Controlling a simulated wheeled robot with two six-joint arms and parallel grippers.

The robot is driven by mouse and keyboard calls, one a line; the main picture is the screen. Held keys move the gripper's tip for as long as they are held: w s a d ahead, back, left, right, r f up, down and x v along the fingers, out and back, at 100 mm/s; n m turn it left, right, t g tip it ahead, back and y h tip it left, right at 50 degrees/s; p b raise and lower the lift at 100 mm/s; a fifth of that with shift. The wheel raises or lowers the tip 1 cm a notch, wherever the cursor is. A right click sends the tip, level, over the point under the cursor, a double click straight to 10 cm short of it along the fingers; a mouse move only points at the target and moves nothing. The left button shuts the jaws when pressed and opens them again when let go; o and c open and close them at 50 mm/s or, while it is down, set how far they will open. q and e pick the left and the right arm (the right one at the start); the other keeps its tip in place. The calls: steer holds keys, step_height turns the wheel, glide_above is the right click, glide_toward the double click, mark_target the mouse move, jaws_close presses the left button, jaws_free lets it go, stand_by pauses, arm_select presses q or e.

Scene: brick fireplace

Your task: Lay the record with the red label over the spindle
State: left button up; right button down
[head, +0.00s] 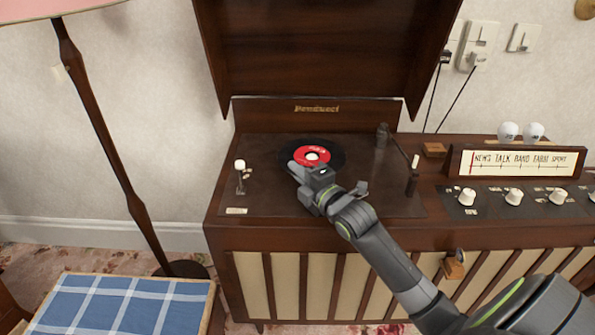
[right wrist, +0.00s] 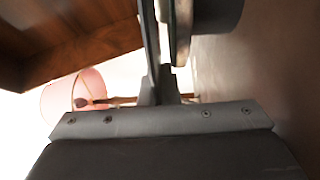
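The black record (head: 333,157) with the red label (head: 312,149) lies flat, or nearly so, at the turntable on the deck of the wooden record player (head: 270,205). The middle of its label is white; I cannot make out the spindle. My right gripper (head: 299,168) reaches in from the lower right, its fingers over the record's front left part. In the right wrist view its fingers (right wrist: 159,55) are close together beside a round disc edge (right wrist: 181,35). I cannot tell whether they grip the record. My left gripper is out of view.
The raised lid (head: 330,50) stands behind the deck. A tonearm (head: 400,150) is right of the record and a small lever (head: 240,170) left of it. A radio panel (head: 520,162) with knobs is at the right. A blue checked cloth (head: 125,305) lies at the lower left.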

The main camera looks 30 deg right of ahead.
steer(key=shift+f, duration=0.1)
stand_by(0.3)
